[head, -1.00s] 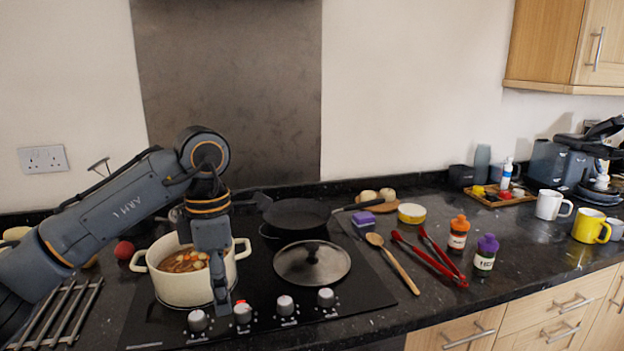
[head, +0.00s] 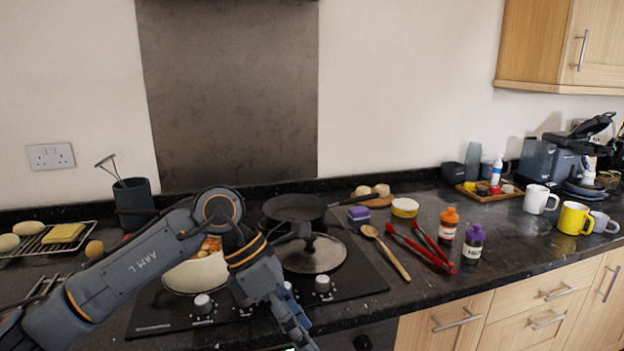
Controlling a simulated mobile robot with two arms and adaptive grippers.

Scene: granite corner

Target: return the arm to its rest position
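My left arm comes in from the left and bends over the hob. Its gripper (head: 296,338) points down in front of the counter's front edge at the bottom of the view. The fingertips run to the picture's edge, so I cannot see whether they are open or shut. A cream pot (head: 192,276) of soup stands on the hob, largely hidden behind my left arm. My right gripper is not in view.
A dark frying pan (head: 294,208) and a glass lid (head: 325,256) are behind and right of the arm. A wooden spoon (head: 386,252), red tongs (head: 420,248) and two bottles lie or stand further right. A utensil holder (head: 134,203) stands at the back left.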

